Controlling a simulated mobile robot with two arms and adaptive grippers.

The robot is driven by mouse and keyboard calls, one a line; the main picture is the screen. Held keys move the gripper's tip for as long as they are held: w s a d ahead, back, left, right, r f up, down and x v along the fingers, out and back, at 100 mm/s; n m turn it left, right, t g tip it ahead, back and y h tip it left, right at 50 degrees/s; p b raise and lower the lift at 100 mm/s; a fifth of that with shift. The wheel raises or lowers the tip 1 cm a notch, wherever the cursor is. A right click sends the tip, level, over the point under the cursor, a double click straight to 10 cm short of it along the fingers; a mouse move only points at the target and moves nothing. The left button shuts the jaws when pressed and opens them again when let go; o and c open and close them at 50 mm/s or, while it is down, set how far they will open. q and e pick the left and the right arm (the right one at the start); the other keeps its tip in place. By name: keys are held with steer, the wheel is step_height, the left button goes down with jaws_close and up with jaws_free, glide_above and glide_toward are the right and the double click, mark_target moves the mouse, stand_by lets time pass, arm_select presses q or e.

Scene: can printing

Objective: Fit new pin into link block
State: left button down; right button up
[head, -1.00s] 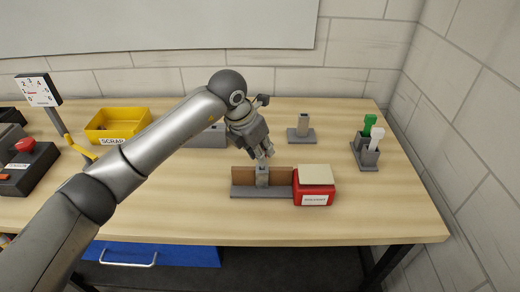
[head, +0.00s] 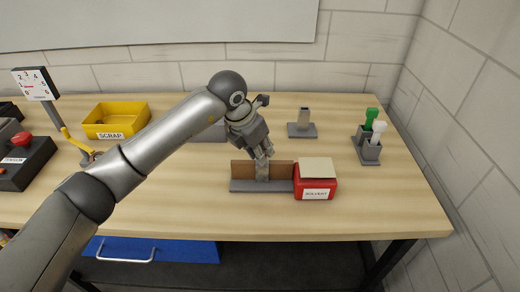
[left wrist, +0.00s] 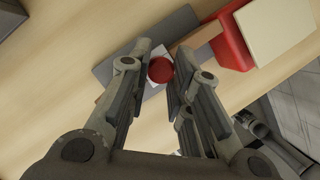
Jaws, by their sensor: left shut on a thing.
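The link block (head: 262,173) is a small grey upright block on a grey base (head: 245,186) in front of a low brown board (head: 243,169). My left gripper (head: 264,155) points down just above the block in the head view. In the left wrist view, the left gripper (left wrist: 160,70) is shut on a red round-ended piece (left wrist: 160,69), which looks like the pin seen end-on. The light top of the block (left wrist: 153,58) shows behind it. The fingers hide the pin's lower end, so I cannot tell whether it is in the block. My right gripper is not in view.
A red solvent box (head: 316,187) with a beige lid stands close at the right of the base. Further back are a grey stand (head: 302,129) and a holder (head: 368,152) with green and white-topped pieces. A yellow scrap bin (head: 116,118) is at the left.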

arm_select(q)
steer(key=shift+f, duration=0.35)
steer(key=c, duration=1.2)
jaws_free()
steer(key=shift+c, duration=0.2)
steer(key=v, duration=1.2)
